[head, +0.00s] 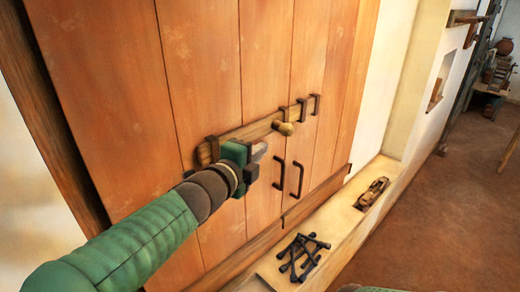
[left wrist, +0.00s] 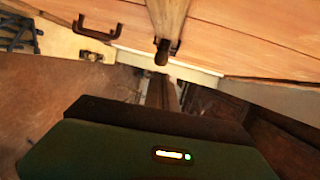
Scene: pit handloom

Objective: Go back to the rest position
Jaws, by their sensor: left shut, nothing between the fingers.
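My left gripper (head: 257,158) is in front of the wooden plank door (head: 205,70), just below a sliding wooden bolt (head: 240,132). Its fingers are shut with nothing between them. In the head view it looks close to the bolt, but I cannot tell whether they touch. The bolt has a round knob (head: 284,128) and runs through dark metal brackets. In the left wrist view, the bolt (left wrist: 167,18) is above the dark green gripper housing (left wrist: 160,145), and the fingertips are not clear. My right gripper is not in view.
Two dark door handles (head: 297,179) are below the bolt. A pale ledge (head: 340,213) along the wall holds a pile of dark rods (head: 302,256) and a wooden shuttle-like piece (head: 372,193). The brown floor (head: 430,215) at right is open.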

